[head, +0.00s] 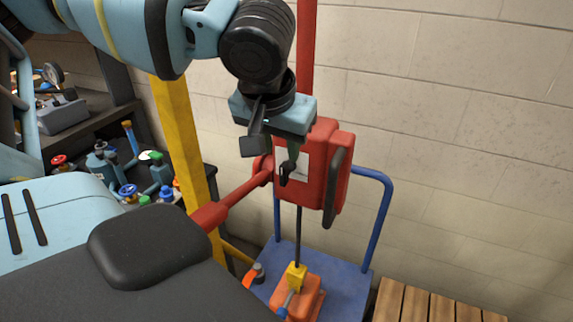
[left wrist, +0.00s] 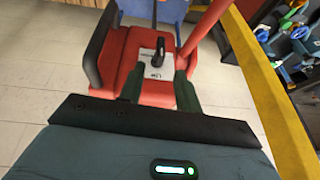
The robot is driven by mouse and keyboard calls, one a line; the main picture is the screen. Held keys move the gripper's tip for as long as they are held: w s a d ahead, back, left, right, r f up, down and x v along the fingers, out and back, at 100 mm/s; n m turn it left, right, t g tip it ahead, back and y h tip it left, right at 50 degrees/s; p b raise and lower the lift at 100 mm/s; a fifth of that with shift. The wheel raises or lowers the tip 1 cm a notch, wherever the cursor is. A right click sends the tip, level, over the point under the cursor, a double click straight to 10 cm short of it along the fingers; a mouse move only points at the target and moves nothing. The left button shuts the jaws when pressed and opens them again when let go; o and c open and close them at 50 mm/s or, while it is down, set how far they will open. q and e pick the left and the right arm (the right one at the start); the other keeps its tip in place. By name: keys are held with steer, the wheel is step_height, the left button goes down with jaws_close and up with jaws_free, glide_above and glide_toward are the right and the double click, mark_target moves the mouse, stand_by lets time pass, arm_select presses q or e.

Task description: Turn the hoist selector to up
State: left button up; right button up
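The hoist's red control box (head: 322,150) stands on a red post in the head view, with a white plate (head: 303,168) on its face. In the left wrist view the hoist selector (left wrist: 160,48) is a small black elongated knob on the white plate (left wrist: 150,68), near the plate's middle. The lettering on the plate is too small to read. My left gripper (head: 286,165) is right in front of the box face. In the left wrist view its two fingers (left wrist: 160,75) are apart, one on each side of the plate, with the knob between and beyond them. I cannot see contact. My right gripper is not in view.
Below is a blue cart (head: 340,290); a wooden slatted pallet (head: 430,305) lies right. Shelves with valves and bottles stand left.

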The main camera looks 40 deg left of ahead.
mark_target(283, 165)
arm_select(q)
steer(key=x, duration=0.7)
steer(key=shift+r, duration=0.1)
steer(key=shift+w+f, duration=0.2)
steer(key=shift+f, duration=0.2)
steer(key=shift+a, duration=0.1)
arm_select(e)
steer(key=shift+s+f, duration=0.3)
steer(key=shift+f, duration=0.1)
arm_select(q)
jaws_close()
steer(key=shift+r, duration=0.1)
steer(key=shift+h, duration=0.5)
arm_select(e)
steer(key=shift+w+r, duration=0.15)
